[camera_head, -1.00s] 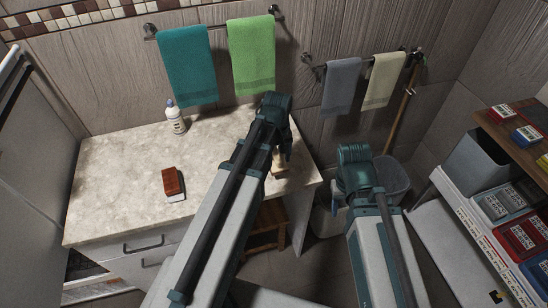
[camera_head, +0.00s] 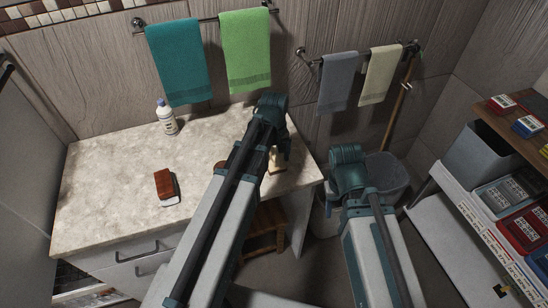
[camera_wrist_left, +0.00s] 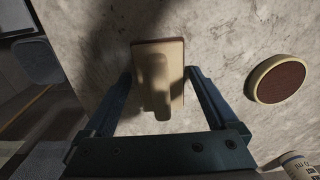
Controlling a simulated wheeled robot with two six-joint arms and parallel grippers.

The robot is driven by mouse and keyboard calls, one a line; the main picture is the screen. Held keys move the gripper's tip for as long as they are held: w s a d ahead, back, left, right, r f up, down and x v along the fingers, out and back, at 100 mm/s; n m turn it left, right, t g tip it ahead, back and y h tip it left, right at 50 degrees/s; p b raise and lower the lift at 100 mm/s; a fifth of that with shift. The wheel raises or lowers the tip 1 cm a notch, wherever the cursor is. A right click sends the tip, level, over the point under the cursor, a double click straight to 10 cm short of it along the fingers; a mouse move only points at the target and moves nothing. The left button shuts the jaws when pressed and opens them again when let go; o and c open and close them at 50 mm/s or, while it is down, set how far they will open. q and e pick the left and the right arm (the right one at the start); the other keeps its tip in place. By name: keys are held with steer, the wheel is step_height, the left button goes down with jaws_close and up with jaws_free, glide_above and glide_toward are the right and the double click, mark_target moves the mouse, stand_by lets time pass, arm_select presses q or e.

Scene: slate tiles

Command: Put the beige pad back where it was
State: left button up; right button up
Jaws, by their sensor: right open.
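The beige pad (camera_wrist_left: 158,85), a rectangular block with a raised grip, lies on the countertop (camera_head: 110,190). It sits between the two spread fingers of my left gripper (camera_wrist_left: 158,76), with a narrow gap at each side. In the head view a small part of the pad (camera_head: 277,163) shows beside my left wrist, near the counter's right end; the arm hides the rest. My right gripper (camera_head: 333,192) is open beyond the counter's right edge, its fingers mostly hidden by its wrist.
A round brown pad with a beige rim (camera_wrist_left: 277,79) lies near the beige pad. A red-brown block (camera_head: 166,187) and a white bottle (camera_head: 167,118) stand on the counter's left part. Towels hang behind. A wooden stool (camera_head: 264,230) stands below; a shelf (camera_head: 475,215) is at right.

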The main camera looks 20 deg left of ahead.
mark_target(274, 154)
arm_select(q)
steer(key=shift+o, duration=0.2)
steer(key=shift+r, duration=0.1)
step_height(274, 154, up, 12)
steer(key=p, duration=1.3)
steer(key=s+d+m+y, duration=0.1)
steer(key=s+d+m, duration=0.9)
steer(key=s, duration=0.4)
steer(key=shift+r+m+b, duration=0.15)
steer(key=shift+m+b, duration=0.15)
steer(key=shift+b, duration=0.05)
steer(key=shift+d, duration=0.1)
steer(key=shift+w+f+b, duration=0.1)
steer(key=shift+f+b, duration=0.7)
steer(key=shift+f, duration=0.05)
